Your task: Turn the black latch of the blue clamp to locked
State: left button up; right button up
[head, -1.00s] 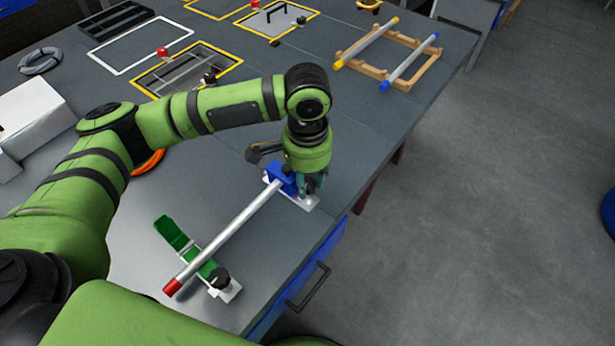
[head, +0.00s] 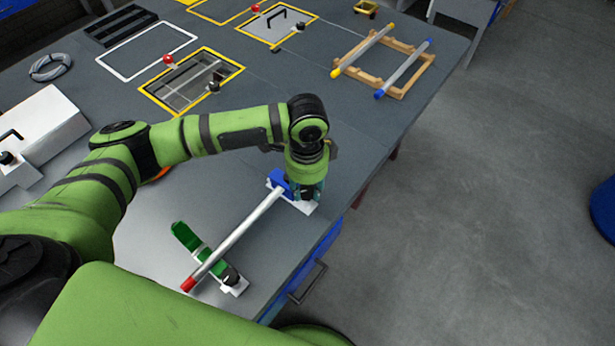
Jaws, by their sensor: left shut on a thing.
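The blue clamp (head: 279,181) stands on a white base plate near the table's right edge, at the far end of a silver pipe (head: 237,231). My left gripper (head: 309,192) points down beside the clamp on its right. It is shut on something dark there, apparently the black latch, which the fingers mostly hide. I cannot read the latch's angle. The pipe's red end (head: 188,284) lies at a green clamp (head: 213,263), whose green flap (head: 186,237) stands open and whose black latch (head: 230,276) is in plain view. My right gripper is not in view.
A blue drawer (head: 291,288) with a black handle sits below the table edge. A wooden frame (head: 400,92) with yellow-ended and blue-ended tubes lies farther back. A white box (head: 45,125) stands at the left. The grey tabletop between the clamps and the frame is clear.

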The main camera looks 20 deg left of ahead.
pick_arm(q)
jog(key=m+p, duration=0.2)
jog(key=m, duration=0.1)
jog(key=shift+s+a+r, duration=0.1)
jog(key=shift+a+r, duration=0.05)
jog(key=m+p, duration=0.1)
jog(key=m, duration=0.1)
jog(key=shift+m, duration=0.3)
jog(key=shift+m+p, duration=0.75)
jog(key=shift+m, duration=0.45)
jog(key=shift+m+p, duration=0.3)
jog(key=shift+m, duration=0.9)
jog(key=shift+w+m, duration=0.2)
jog(key=shift+m, duration=0.1)
jog(key=o, duration=0.9)
